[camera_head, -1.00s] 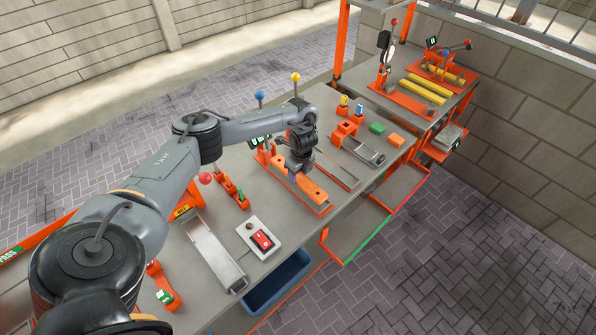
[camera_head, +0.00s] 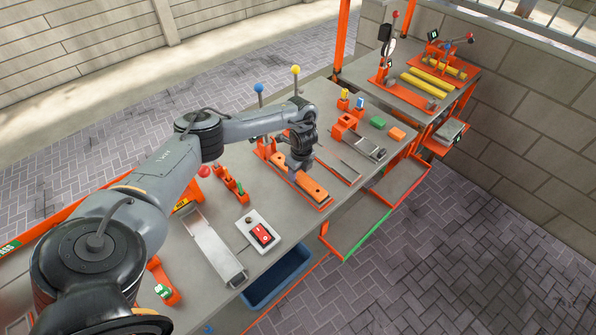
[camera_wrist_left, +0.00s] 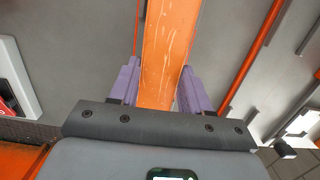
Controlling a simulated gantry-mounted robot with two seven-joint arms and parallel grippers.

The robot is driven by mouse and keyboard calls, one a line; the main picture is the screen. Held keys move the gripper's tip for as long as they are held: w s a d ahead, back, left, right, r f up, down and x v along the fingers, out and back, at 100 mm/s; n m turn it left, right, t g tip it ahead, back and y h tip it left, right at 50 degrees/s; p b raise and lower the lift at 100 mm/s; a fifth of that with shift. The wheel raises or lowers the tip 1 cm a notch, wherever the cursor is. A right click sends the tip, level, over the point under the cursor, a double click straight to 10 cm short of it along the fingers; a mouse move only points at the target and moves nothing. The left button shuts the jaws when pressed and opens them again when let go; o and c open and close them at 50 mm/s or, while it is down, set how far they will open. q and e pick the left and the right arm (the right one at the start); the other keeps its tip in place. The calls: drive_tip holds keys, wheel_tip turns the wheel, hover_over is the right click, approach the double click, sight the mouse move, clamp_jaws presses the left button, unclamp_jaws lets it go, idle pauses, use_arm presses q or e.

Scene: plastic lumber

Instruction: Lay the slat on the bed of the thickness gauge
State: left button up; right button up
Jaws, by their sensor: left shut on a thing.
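An orange slat (camera_head: 313,187) is held in my left gripper (camera_head: 299,172), with its near end sticking out in front. In the left wrist view the slat (camera_wrist_left: 168,45) runs between the two purple fingers of the gripper (camera_wrist_left: 160,82), which are shut on its sides. The slat is low over an orange-edged fixture (camera_head: 324,207) on the near bench; I cannot tell whether it touches it. A stand with a round white dial (camera_head: 389,49) and an orange base on the far bench looks like a gauge, but I cannot tell for sure. My right gripper is not seen.
A red switch box (camera_head: 262,233) and a grey metal channel (camera_head: 215,250) are nearer on the bench. Levers with a blue knob (camera_head: 258,87) and a yellow knob (camera_head: 295,70) stand behind the gripper.

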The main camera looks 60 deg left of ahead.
use_arm(q)
drive_tip(key=shift+f+b, duration=0.3)
drive_tip(key=shift+f, duration=0.3)
drive_tip(key=o, duration=1.3)
drive_tip(key=shift+r, duration=0.6)
drive_tip(key=r, duration=0.4)
drive_tip(key=shift+w+d+p, duration=0.15)
drive_tip(key=shift+d+p, duration=0.1)
drive_tip(key=shift+p, duration=0.15)
drive_tip(key=r+p, duration=0.1)
drive_tip(key=r, duration=0.2)
drive_tip(key=r+p, duration=0.1)
drive_tip(key=shift+d+r+p, duration=0.15)
drive_tip(key=shift+d+p, duration=0.1)
drive_tip(key=shift+p, duration=0.1)
drive_tip(key=shift+d+r+p, duration=0.1)
drive_tip(key=shift+r+p, duration=0.35)
drive_tip(key=shift+r, duration=0.2)
